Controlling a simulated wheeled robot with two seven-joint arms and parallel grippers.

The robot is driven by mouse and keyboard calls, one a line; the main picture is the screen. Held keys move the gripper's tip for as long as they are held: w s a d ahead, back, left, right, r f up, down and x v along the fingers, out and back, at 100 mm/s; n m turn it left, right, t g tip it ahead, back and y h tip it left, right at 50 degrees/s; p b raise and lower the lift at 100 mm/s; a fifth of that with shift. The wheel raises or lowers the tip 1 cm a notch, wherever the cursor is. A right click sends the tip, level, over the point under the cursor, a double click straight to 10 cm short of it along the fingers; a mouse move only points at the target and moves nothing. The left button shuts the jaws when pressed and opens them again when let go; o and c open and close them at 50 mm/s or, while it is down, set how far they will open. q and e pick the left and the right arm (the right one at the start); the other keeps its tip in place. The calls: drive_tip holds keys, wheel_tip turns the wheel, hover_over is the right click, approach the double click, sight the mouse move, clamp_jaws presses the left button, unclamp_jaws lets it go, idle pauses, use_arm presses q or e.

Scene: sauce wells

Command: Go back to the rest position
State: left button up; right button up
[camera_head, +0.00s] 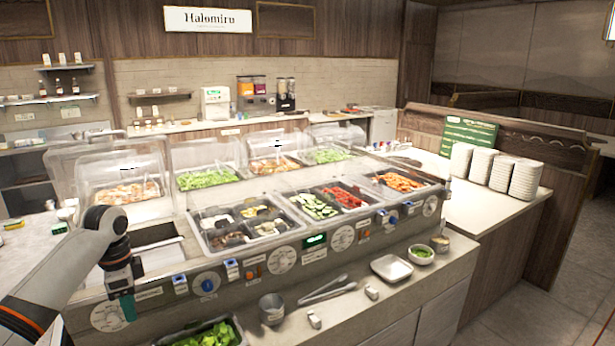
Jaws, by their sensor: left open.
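My left gripper (124,296) hangs at the lower left, pointing down in front of the salad bar's front panel. It is open, and I see nothing held in it. The sauce wells (206,245) are a tray with several dark compartments in the counter, to the right of the gripper and apart from it. My right gripper is not in view.
Metal tongs (325,290), a small metal cup (272,308), a white square dish (391,268) and a bowl of greens (421,255) sit on the front ledge. A lettuce tray (207,335) is below. Plate stacks (480,165) stand at right.

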use_arm(q)
wheel_tip(320, 180, down, 12)
drive_tip(key=w+d+n+b, duration=0.1)
drive_tip(key=n, duration=0.1)
drive_tip(key=s+d+f+n+b, duration=0.1)
drive_tip(key=s+f, duration=0.3)
drive_tip(key=f, duration=0.7)
drive_tip(key=s+d+f+n+t+b, duration=0.15)
drive_tip(key=s+f, duration=0.25)
drive_tip(key=f, duration=0.8)
drive_tip(key=s+d+f+n+b, duration=0.1)
drive_tip(key=s+f, duration=0.4)
drive_tip(key=f, duration=0.6)
drive_tip(key=s+d+f+n+b, duration=0.1)
drive_tip(key=s+d+f, duration=0.1)
drive_tip(key=s+f, duration=0.7)
drive_tip(key=s+d+f+n+b, duration=0.1)
drive_tip(key=s+d+f, duration=0.1)
drive_tip(key=s+f, duration=0.65)
drive_tip(key=s+d+f+n, duration=0.1)
drive_tip(key=s+d+f, duration=0.1)
drive_tip(key=s, duration=0.9)
drive_tip(key=s+d+f+b, duration=0.1)
drive_tip(key=s+d+f, duration=0.2)
drive_tip(key=s, duration=0.9)
drive_tip(key=shift+d+n, duration=0.3)
drive_tip(key=shift+n, duration=0.05)
